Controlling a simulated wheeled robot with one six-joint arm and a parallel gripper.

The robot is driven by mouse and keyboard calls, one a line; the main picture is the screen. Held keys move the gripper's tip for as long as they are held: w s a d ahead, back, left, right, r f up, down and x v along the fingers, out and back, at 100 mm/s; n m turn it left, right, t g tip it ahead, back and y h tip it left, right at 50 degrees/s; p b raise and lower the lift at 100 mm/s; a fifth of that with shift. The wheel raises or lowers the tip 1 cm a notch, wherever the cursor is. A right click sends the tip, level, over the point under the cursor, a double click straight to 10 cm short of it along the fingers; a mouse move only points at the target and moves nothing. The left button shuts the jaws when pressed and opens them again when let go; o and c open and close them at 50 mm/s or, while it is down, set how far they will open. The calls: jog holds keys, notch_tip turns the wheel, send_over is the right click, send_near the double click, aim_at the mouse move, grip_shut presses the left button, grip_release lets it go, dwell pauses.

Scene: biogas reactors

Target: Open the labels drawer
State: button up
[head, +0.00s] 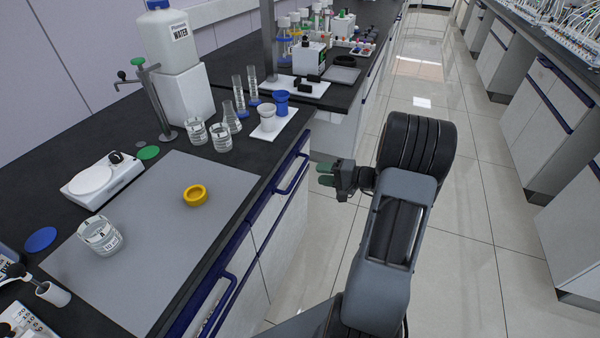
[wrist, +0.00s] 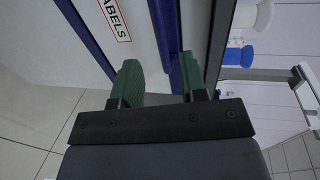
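The labels drawer has a pale front with a red-framed "LABELS" tag (wrist: 115,18), seen sideways in the wrist view. A dark blue handle bar (wrist: 164,35) runs along one side of the tag. In the head view, blue handles (head: 292,174) line the bench front; the tag cannot be read there. My gripper (head: 324,174) is in front of this bench side, over the aisle. In the wrist view its green fingers (wrist: 158,78) are apart with nothing held. The blue bar shows between and beyond them; I cannot tell any contact. The drawer looks shut.
The black bench top carries a grey mat (head: 150,240), a yellow ring (head: 195,195), beakers (head: 100,236), blue and white cups (head: 281,103) near the edge, and a water container (head: 170,38). The tiled aisle (head: 480,200) is clear to the right.

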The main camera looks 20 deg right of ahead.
aim_at(299, 171)
jog(key=x, duration=0.8)
jog(key=shift+w+a, duration=0.15)
jog(key=shift+w, duration=0.05)
jog(key=shift+c, duration=0.3)
grip_shut()
